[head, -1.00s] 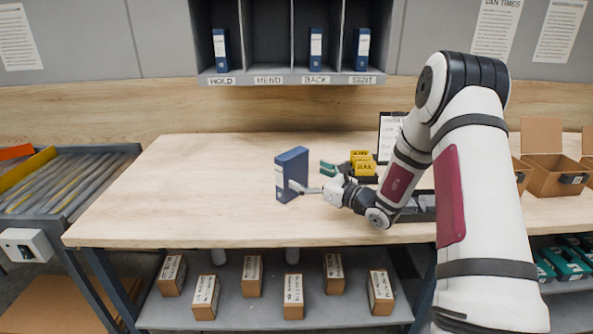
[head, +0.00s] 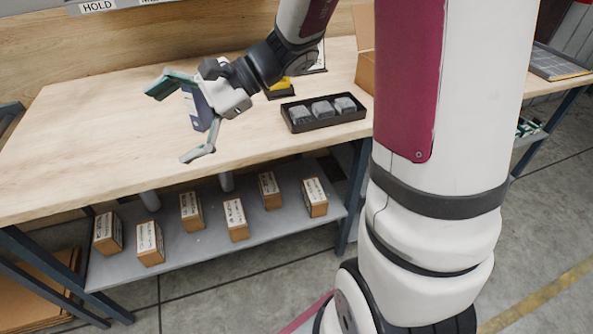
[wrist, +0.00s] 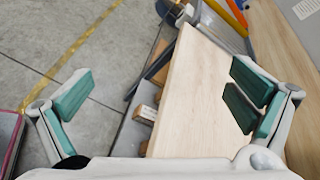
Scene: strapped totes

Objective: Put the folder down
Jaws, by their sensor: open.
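My gripper (head: 172,118) is open, its fingers spread wide above the left part of the table, near the front edge. A narrow dark blue piece with a pale patch, which looks like the folder (head: 203,110), shows between the fingers in the head view. The gripper covers most of it, so I cannot tell how it stands or whether it touches the gripper. In the wrist view the space between the open teal-padded fingers (wrist: 160,100) is empty, and no folder shows there.
The wooden table (head: 90,130) is bare on the left. A black tray (head: 300,127) with grey blocks lies to the right of my gripper. Several small boxes (head: 236,220) stand on the lower shelf. A cardboard box (head: 366,70) is at the back right.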

